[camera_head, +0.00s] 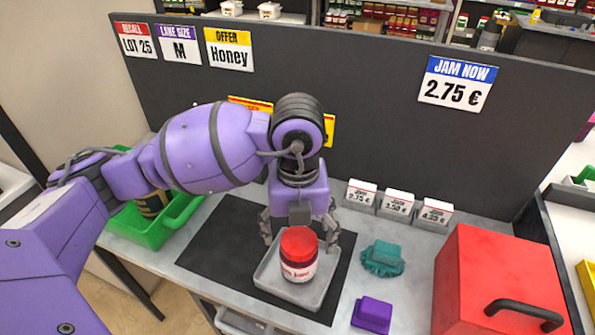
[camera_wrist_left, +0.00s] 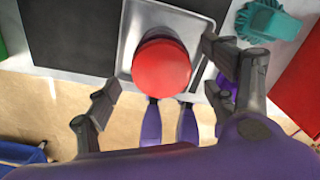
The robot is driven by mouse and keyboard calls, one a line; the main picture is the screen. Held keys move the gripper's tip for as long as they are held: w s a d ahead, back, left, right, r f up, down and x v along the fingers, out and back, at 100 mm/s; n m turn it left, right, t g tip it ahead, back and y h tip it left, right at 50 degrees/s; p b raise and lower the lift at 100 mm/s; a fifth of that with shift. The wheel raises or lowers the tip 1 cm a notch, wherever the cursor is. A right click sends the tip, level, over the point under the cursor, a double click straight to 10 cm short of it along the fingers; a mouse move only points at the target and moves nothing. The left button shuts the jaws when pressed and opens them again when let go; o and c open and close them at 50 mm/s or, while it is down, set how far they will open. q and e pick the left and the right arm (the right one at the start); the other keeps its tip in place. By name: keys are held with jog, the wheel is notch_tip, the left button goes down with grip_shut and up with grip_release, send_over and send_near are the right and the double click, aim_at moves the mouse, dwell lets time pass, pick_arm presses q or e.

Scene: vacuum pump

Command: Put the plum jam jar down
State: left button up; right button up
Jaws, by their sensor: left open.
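The plum jam jar (camera_head: 299,268) has a red lid and a pale label whose print is too small to read fully. It stands upright on a grey tray (camera_head: 318,291) on the counter. In the left wrist view its red lid (camera_wrist_left: 162,66) shows from above, over the tray (camera_wrist_left: 128,40). My left gripper (camera_head: 299,238) is over the tray at the jar, pointing down. Its fingers are spread apart, one on each side of the lid, with a visible gap to it in the wrist view (camera_wrist_left: 158,80). My right gripper is not in view.
The tray lies on a black mat (camera_head: 215,247). A teal object (camera_head: 383,258), a purple block (camera_head: 373,314) and a large red box (camera_head: 490,275) are to the right. A green basket (camera_head: 150,235) holding a jar is at left. Price cards (camera_head: 398,204) and a dark panel (camera_head: 400,140) stand behind.

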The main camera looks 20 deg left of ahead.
pick_arm(q)
jog(key=shift+r, duration=1.7)
